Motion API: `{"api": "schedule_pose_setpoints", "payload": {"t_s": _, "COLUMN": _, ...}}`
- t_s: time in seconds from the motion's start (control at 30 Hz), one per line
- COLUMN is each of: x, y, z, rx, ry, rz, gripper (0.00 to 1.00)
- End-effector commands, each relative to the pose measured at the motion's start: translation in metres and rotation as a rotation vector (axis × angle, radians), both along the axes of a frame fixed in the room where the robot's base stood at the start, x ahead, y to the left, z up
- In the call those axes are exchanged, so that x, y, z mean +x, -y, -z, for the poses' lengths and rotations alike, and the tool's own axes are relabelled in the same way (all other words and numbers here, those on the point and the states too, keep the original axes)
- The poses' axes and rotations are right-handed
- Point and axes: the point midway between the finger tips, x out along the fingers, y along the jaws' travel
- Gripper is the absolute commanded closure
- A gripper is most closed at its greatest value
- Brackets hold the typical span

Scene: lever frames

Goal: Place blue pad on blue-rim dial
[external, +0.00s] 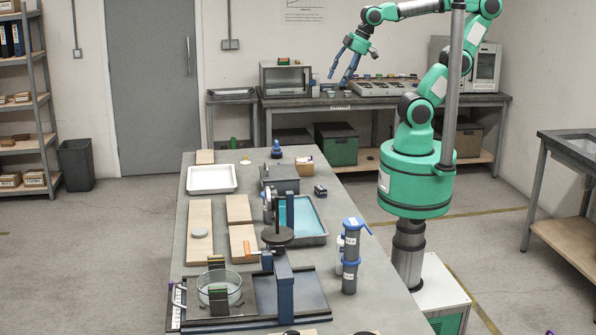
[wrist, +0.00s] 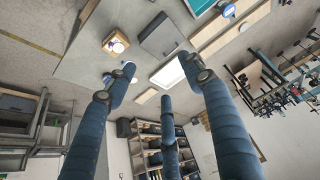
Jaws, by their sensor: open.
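I cannot make out for certain a blue pad or a blue-rim dial. A small dark-blue object (external: 276,150) stands at the far end of the long table.
The long grey table (external: 222,160) holds a white tray (external: 211,179), wooden boards (external: 199,240), a teal-lined tray (external: 312,222), a dark stand with a round top (external: 277,237), a glass dish (external: 219,282) and blue-clamped cylinders (external: 350,255). A back bench (external: 450,99) carries equipment.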

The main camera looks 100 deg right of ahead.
Motion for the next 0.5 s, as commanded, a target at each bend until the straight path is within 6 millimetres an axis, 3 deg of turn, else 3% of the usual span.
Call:
{"api": "schedule_pose_setpoints", "payload": {"t_s": 0.2, "x": -0.028, "y": -0.016, "z": 0.002, "rx": 0.019, "ry": 0.036, "rz": -0.007, "gripper": 0.48}}
{"api": "schedule_pose_setpoints", "payload": {"t_s": 0.5, "x": -0.032, "y": -0.018, "z": 0.004, "rx": 0.024, "ry": 0.039, "rz": -0.006, "gripper": 0.48}}
